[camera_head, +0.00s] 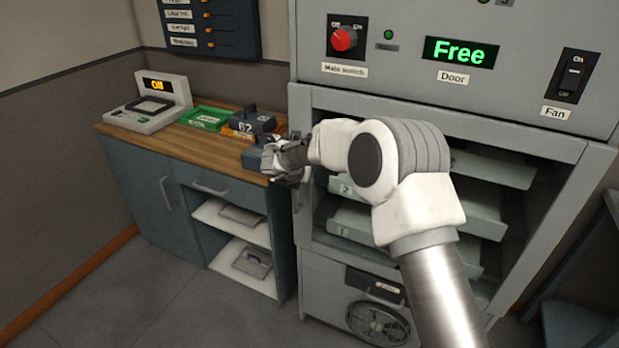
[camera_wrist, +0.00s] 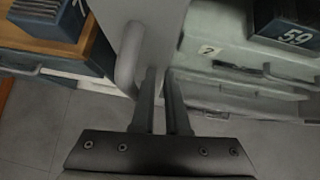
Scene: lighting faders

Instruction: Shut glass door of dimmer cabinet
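The dimmer cabinet (camera_head: 300,135) is the tall grey unit on the right, its shelf bay visible behind my arm. In the wrist view a pale grey upright panel (camera_wrist: 160,35), which looks like the door's frame, carries a curved vertical handle (camera_wrist: 126,62). My gripper (camera_head: 287,160) is at the cabinet's left front edge. In the wrist view its two dark fingers (camera_wrist: 162,75) stand a small gap apart at the panel, just right of the handle. Whether they pinch the panel is unclear. I cannot make out the glass or how far the door stands open.
A wooden-topped counter (camera_head: 185,147) at left holds a device reading "Off" (camera_head: 150,105), a green tray (camera_head: 206,118) and dark modules (camera_head: 253,122). Above the bay are a red main switch (camera_head: 343,39), a green "Free" door display (camera_head: 460,52) and a fan switch (camera_head: 573,75). The left floor is clear.

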